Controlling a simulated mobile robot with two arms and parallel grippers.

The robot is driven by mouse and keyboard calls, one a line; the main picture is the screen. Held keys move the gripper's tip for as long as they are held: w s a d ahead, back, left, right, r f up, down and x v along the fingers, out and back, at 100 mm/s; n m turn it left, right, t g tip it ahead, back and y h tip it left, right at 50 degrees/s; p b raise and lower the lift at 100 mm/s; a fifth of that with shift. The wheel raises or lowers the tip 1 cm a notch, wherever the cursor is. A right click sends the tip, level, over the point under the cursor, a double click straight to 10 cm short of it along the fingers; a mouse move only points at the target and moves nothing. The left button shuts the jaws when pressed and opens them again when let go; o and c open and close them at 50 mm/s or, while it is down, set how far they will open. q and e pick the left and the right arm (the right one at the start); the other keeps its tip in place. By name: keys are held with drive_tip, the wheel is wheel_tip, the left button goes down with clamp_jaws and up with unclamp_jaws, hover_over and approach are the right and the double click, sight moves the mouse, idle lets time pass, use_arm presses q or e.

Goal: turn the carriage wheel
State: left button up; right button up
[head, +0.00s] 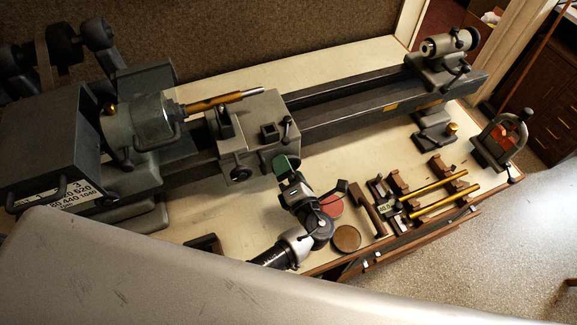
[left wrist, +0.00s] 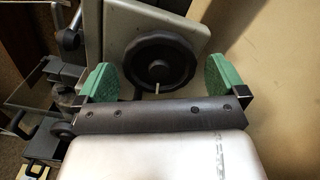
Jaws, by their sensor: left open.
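A black carriage wheel (left wrist: 160,62) with a small pale handle shows in the left wrist view, on a grey housing. My left gripper (left wrist: 170,85) is open, with a green-padded finger on either side of the wheel in that view. No contact with the wheel is visible. In the head view, my left gripper (head: 288,166) is at the front right of the grey carriage (head: 255,112) and hides part of it. A dark round wheel (head: 240,172) shows at the carriage's front left; I cannot tell whether it is the same wheel. My right gripper is not in view.
The lathe bed (head: 345,112) runs right to the tailstock (head: 446,58). The headstock (head: 140,125) is at left. Right of my left arm lie a brown disc (head: 347,238), a red disc (head: 331,204) and brass rods (head: 438,202). The bench (head: 205,215) is mostly bare left of my arm.

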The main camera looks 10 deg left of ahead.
use_arm(q)
drive_tip(key=shift+w+a, duration=0.15)
drive_tip(key=shift+w, duration=0.1)
drive_tip(key=c, duration=0.8)
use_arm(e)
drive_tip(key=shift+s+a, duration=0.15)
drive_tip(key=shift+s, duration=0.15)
use_arm(q)
drive_tip(key=shift+n, duration=0.4)
